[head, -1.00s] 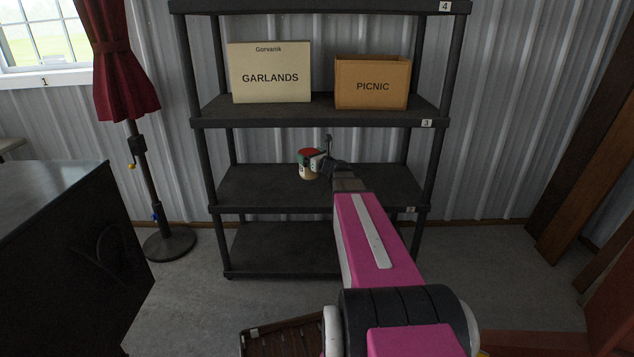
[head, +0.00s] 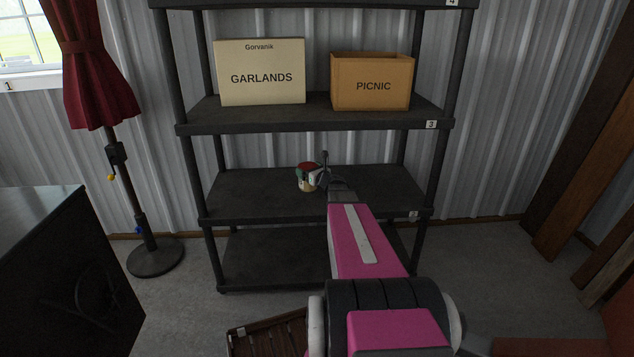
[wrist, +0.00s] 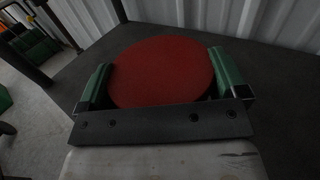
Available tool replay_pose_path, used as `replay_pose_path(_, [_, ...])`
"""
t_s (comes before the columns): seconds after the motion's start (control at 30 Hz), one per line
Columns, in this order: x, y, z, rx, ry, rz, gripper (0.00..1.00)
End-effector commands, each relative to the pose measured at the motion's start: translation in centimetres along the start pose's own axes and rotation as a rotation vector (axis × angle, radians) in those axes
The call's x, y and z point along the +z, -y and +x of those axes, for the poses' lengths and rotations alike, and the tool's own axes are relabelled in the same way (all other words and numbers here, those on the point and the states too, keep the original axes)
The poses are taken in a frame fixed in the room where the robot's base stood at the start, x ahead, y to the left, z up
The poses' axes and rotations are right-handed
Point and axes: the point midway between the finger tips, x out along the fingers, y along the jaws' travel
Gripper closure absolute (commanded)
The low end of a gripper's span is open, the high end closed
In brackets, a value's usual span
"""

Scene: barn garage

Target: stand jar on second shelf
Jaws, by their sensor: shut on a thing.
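The jar (head: 306,180) is small, with a red lid and a pale, partly green body. It appears upright at the second shelf (head: 250,192), the dark board marked by a tag on its front right edge. My gripper (head: 318,176) is shut on the jar from the right. In the wrist view the red round lid (wrist: 162,72) sits between the two green fingers of my gripper (wrist: 165,80). The jar's lower side is partly hidden, and I cannot tell whether its base touches the board.
The shelf above holds a cream GARLANDS box (head: 260,72) and an orange PICNIC box (head: 371,82). Dark posts frame the rack. The second shelf is otherwise bare. A red parasol (head: 98,80) and a dark cabinet (head: 70,270) stand left; brown planks (head: 585,140) lean right.

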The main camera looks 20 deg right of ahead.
Motion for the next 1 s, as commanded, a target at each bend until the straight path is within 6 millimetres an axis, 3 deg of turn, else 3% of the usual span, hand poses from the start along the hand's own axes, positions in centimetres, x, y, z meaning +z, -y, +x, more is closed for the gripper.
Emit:
replay_pose_path(0.1, [-1.4, 2.5, 0.0, -0.001, 0.001, 0.001, 0.39])
replay_pose_path(0.3, [-2.6, 4.4, -0.3, 0.000, 0.001, 0.001, 0.39])
replay_pose_path(0.47, [-3.3, 4.5, -0.4, 0.001, 0.000, 0.002, 0.39])
replay_pose_path(0.7, [-6.4, 4.6, -0.3, 0.000, 0.000, 0.002, 0.39])
replay_pose_path(1.0, [-6.7, 4.5, -0.4, 0.000, 0.001, 0.000, 0.39])
